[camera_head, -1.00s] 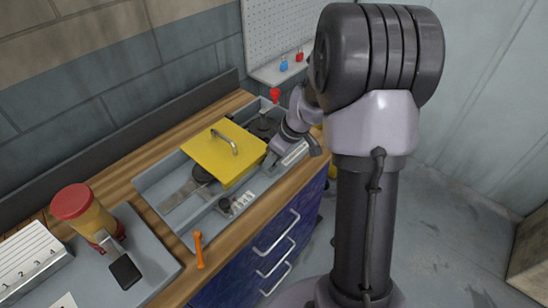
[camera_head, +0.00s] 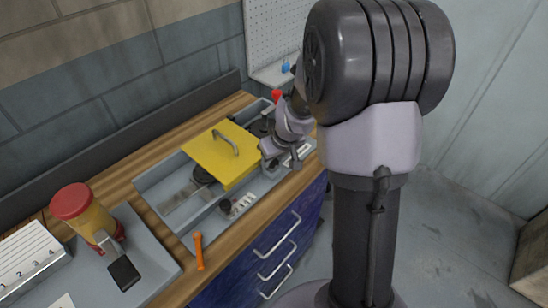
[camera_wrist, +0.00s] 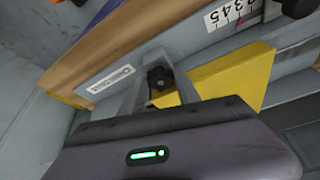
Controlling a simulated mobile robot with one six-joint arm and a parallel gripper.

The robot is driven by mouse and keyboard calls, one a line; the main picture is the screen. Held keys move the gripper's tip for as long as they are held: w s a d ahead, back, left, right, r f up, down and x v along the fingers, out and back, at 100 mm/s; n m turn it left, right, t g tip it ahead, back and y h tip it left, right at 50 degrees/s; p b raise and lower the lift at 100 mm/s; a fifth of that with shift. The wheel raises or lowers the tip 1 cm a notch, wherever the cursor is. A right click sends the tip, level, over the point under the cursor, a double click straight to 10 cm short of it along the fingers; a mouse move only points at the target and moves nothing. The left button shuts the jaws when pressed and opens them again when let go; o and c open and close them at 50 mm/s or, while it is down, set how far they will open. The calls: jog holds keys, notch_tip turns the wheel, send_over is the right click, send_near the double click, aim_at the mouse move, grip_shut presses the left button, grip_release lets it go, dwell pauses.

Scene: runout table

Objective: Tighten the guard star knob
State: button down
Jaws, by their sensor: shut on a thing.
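The black guard star knob (camera_wrist: 160,80) shows between my gripper's grey fingers (camera_wrist: 158,86) in the wrist view. The fingers are shut on it, one on each side. The yellow guard (camera_wrist: 237,78) lies just to the right of the knob there. In the head view the guard (camera_head: 222,156), with its grey handle, covers part of the grey runout table (camera_head: 150,190). My gripper (camera_head: 266,152) is at the guard's right side, and the knob is hidden behind it.
In the wrist view a number scale (camera_wrist: 230,12) and another dark knob (camera_wrist: 298,8) are above right; a white label (camera_wrist: 110,78) is left.

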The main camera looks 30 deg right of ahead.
jog(key=c, duration=0.9)
grip_release()
jog(key=p+v, duration=0.5)
jog(key=v, duration=1.2)
jog(key=shift+s+r, duration=0.15)
jog(key=shift+s, duration=0.05)
jog(key=s+a+m+b, duration=0.1)
jog(key=s+a+b, duration=0.1)
jog(key=s+a, duration=0.3)
jog(key=s+a+m+t+y+b, duration=0.1)
jog(key=s+a+m+b, duration=0.1)
jog(key=s+a, duration=0.4)
jog(key=s+a+m+b, duration=0.1)
jog(key=s+a+b, duration=0.1)
jog(key=s+a, duration=0.3)
jog(key=shift+s+a+m+y+b, duration=0.4)
jog(key=shift+a, duration=0.4)
